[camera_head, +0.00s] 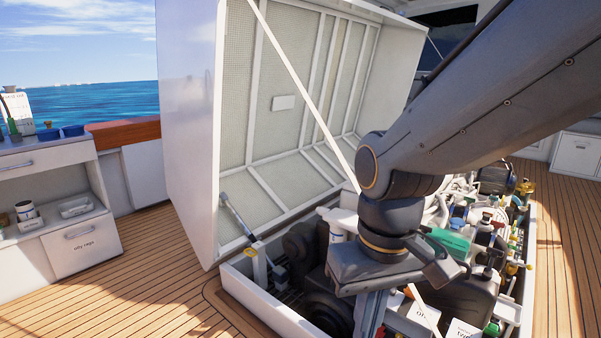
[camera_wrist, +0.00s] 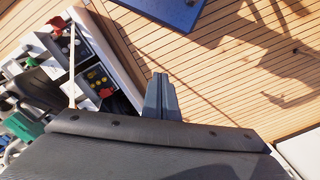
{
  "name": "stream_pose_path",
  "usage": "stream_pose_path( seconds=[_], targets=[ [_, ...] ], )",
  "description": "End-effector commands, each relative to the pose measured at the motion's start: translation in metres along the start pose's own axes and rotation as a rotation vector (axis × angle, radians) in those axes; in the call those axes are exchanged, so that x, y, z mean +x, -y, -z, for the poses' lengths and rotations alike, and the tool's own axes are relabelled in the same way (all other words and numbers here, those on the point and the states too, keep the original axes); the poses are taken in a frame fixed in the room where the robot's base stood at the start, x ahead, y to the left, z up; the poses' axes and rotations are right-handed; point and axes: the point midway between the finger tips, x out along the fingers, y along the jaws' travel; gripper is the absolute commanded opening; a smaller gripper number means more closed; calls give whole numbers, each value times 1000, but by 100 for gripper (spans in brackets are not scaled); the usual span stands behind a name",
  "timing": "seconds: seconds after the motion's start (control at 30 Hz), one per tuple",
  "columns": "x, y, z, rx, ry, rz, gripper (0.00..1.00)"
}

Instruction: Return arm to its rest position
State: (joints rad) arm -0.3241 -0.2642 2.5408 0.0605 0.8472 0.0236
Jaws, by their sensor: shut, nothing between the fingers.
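My gripper (camera_wrist: 160,80) shows in the wrist view with its two grey fingers together and nothing between them. From that view it lies over the wooden deck, beside the white rim of the engine hatch. In the head view my arm reaches in from the upper right and bends down in front of the open engine bay, hiding part of it. The gripper's fingertips cannot be made out clearly there. The hatch lid (camera_head: 190,120) stands raised, with a thin strut (camera_head: 305,90) across its opening.
The engine bay rim (camera_head: 262,308) encloses dark machinery, a green part (camera_head: 449,241) and several small fittings. A white cabinet (camera_head: 85,248) with a counter stands at the left. Wooden deck (camera_head: 150,270) is clear between them. A blue panel (camera_wrist: 172,10) lies on the deck in the wrist view.

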Motion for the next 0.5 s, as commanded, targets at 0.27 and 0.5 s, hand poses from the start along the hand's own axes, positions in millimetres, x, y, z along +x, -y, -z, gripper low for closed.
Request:
stream_pose_path(
  seconds=[0.27,0.5],
  targets=[
    [-18,0,-14,-12,5,5,0],
    [-36,-11,-14,31,4,-4,0]
  ],
)
